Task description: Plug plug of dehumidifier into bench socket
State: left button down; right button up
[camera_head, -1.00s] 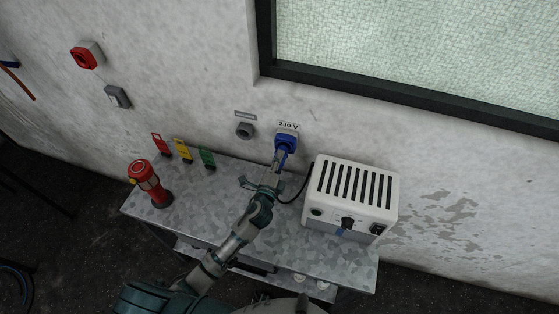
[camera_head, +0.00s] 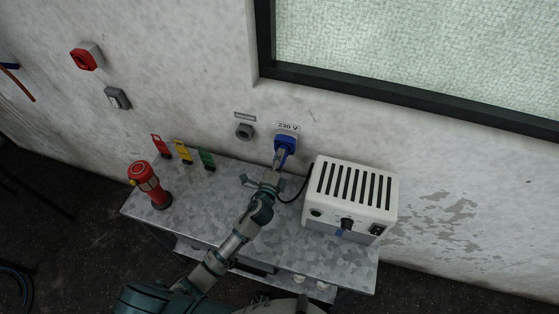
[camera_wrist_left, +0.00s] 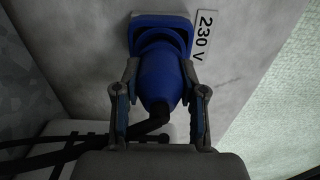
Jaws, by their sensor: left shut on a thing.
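The blue plug (camera_wrist_left: 159,82) of the dehumidifier sits between the two fingers of my left gripper (camera_wrist_left: 160,100), which is shut on it. In the left wrist view the plug's front end is at the blue bench socket (camera_wrist_left: 165,24) and appears to be in or against its opening; the exact depth is hidden. In the head view the socket (camera_head: 287,141) is on the wall under the 230 V label, with my left gripper (camera_head: 280,160) right in front of it. The white dehumidifier (camera_head: 350,195) stands on the bench to the right. My right gripper is not in view.
A black cable (camera_head: 296,194) runs from the plug side toward the dehumidifier. A grey round wall fitting (camera_head: 244,131) is left of the socket. Red, yellow and green tags (camera_head: 182,151) and a red lamp-like device (camera_head: 149,183) stand on the left of the metal bench (camera_head: 200,205).

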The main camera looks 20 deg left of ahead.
pick_arm(q)
jog(key=shift+w, duration=1)
jog(key=c, duration=0.6)
grip_release()
jog(key=shift+s, duration=0.35)
jog(key=s, duration=1.1)
jog(key=shift+s+a, duration=0.1)
jog(key=shift+a, duration=0.1)
